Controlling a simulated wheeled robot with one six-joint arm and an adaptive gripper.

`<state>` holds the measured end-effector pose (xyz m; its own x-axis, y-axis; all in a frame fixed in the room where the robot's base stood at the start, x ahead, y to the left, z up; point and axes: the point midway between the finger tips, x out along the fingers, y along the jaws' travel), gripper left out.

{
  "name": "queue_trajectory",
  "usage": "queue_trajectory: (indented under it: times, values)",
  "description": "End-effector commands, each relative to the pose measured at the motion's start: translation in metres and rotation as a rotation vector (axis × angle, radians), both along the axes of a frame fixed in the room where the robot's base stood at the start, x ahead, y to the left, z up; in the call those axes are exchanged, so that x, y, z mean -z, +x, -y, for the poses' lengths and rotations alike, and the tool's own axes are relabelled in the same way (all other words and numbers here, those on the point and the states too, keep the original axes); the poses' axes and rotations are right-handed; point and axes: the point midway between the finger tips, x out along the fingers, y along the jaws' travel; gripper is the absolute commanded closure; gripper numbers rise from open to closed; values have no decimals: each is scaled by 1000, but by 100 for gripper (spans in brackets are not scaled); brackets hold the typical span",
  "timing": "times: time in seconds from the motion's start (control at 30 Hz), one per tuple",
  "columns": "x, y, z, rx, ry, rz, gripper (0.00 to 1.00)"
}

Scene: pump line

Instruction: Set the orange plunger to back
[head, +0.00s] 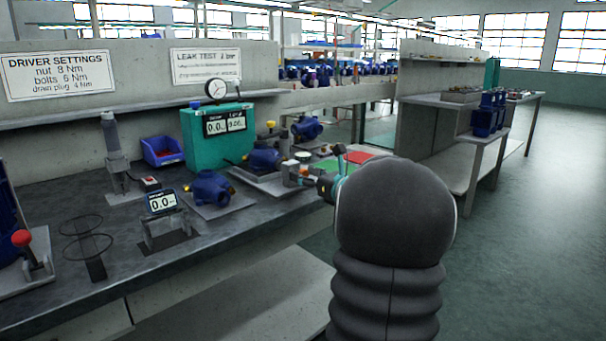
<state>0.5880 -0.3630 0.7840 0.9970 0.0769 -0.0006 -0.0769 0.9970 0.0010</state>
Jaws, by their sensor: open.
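I cannot pick out the orange plunger with certainty. A small orange-yellow knob (271,125) stands upright behind a blue pump (264,158) at the middle of the bench. A small orange patch also shows close to my gripper (308,181), too small to tell what it belongs to. My gripper reaches over the bench's right end, near a small light-coloured fitting (290,169). My dark arm hides most of it, and its fingertips are hard to make out. It is open, and I see nothing held in it.
A teal tester case (217,150) with a gauge stands at the back of the bench. A blue bin (161,151), a small display (162,202) and another blue pump (210,187) are to the left. Open floor is at right.

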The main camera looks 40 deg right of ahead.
Motion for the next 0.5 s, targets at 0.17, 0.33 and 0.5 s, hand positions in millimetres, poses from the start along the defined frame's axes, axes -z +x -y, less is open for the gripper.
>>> queue_trajectory:
  times: [0.17, 0.33, 0.5]
  values:
    - [1, 11, -1, -1, 0, -1, 43]
    - [0, 12, -1, -1, 0, -1, 43]
    - [0, 12, -1, 0, 0, -1, 55]
